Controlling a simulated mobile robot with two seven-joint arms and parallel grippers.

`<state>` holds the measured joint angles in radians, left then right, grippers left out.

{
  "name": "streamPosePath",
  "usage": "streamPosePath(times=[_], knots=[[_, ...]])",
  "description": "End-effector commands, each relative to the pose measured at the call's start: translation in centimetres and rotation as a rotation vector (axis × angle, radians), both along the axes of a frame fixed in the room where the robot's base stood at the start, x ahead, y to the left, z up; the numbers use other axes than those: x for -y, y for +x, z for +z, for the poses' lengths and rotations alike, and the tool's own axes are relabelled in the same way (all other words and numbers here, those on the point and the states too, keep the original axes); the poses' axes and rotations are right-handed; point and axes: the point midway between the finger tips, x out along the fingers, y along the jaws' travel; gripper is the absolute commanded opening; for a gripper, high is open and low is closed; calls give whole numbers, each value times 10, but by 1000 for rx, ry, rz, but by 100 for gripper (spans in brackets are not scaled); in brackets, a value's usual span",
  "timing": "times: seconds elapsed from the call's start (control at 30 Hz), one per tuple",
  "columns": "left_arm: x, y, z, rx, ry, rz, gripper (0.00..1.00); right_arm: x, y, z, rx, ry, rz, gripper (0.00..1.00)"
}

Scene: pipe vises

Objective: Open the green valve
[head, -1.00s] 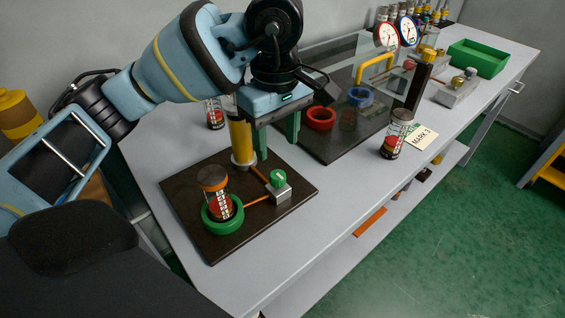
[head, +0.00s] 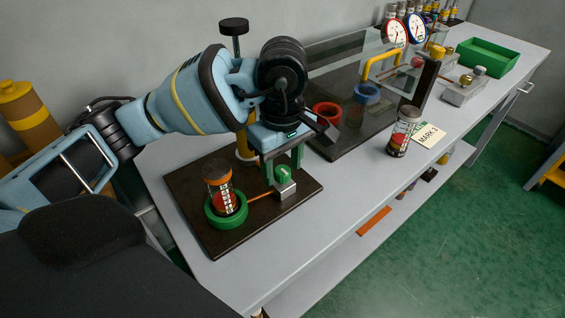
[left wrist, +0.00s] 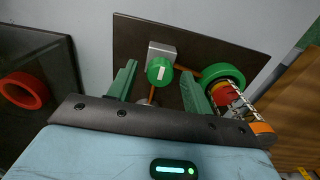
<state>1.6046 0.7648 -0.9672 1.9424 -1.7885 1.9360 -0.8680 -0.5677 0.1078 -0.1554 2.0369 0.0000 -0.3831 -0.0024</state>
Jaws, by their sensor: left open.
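The green valve (head: 284,174) is a round green knob on a small metal block, on a dark board on the bench. It also shows in the left wrist view (left wrist: 160,71), with a white mark on its face. My left gripper (head: 283,163) is open just above the knob. In the left wrist view its green fingers (left wrist: 158,88) stand apart on either side of the knob, with gaps; contact does not show. A canister (head: 219,188) with red contents stands in a green ring (head: 241,212), joined to the valve block by an orange pipe (head: 260,196). My right gripper is out of view.
A yellow post (head: 242,146) rises behind the valve, partly hidden by my arm. A dark board with a red ring (head: 326,112), blue ring (head: 367,93) and clear panel lies to the right. Another canister (head: 404,131) stands beside a MARK 3 card (head: 429,135). The bench front is clear.

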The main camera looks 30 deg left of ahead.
Motion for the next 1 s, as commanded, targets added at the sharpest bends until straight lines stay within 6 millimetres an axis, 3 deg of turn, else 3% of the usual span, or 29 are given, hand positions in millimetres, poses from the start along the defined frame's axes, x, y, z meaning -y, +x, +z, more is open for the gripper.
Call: streamPosePath(times=[0.1, 0.43, 0.77, 1.0], knots=[[0, 0, 0, 0, 0, 0, 50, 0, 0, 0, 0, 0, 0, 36], [0, 0, 0, 0, 0, 0, 7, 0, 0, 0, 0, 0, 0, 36], [0, 0, 1, -1, 0, 42, 6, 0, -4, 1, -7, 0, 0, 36], [0, 0, 1, -2, 0, 184, 6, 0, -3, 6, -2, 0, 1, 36]])
